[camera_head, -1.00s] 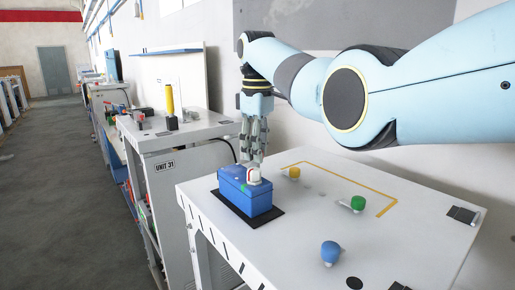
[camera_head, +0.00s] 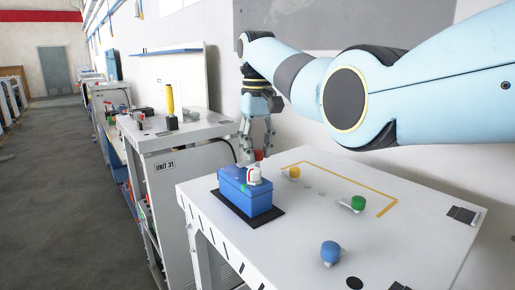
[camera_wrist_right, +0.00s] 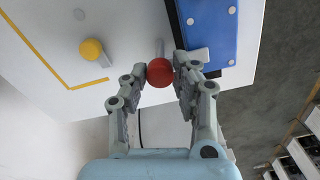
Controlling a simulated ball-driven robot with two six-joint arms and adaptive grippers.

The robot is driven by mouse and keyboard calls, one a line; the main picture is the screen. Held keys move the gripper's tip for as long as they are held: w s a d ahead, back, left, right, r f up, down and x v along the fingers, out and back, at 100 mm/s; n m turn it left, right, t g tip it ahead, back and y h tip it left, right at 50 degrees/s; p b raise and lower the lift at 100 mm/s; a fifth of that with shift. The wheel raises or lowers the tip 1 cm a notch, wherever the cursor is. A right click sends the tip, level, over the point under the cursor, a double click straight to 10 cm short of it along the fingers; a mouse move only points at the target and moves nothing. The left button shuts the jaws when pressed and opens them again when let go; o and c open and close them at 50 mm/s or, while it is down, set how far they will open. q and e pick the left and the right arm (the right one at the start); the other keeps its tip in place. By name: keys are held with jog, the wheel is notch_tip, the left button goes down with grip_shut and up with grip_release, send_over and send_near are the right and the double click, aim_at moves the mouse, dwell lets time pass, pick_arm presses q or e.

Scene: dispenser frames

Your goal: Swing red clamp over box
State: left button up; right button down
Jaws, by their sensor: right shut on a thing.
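The red clamp's round knob (camera_wrist_right: 160,72) sits between the fingertips of my right gripper (camera_wrist_right: 163,80) in the right wrist view. A short grey arm (camera_wrist_right: 160,47) runs from the knob, beside the box. In the head view the red knob (camera_head: 259,155) shows low between the fingers of my right gripper (camera_head: 258,152), just behind the box. The blue box (camera_head: 240,194) stands on a black mat (camera_head: 273,218); it also shows in the wrist view (camera_wrist_right: 218,30). A white and red part (camera_head: 253,175) is on its top. My left gripper is out of view.
The white table (camera_head: 300,235) carries a yellow knob (camera_head: 294,173), a green knob (camera_head: 357,203) and a blue knob (camera_head: 331,251). A yellow line (camera_head: 350,178) marks its back part. Another workstation (camera_head: 175,132) stands to the left.

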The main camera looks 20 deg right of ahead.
dwell(0.5)
jog(key=c, duration=1)
grip_release()
jog(key=shift+c, duration=0.2)
notch_tip(320, 180, up, 8)
jog(key=shift+f, duration=0.25)
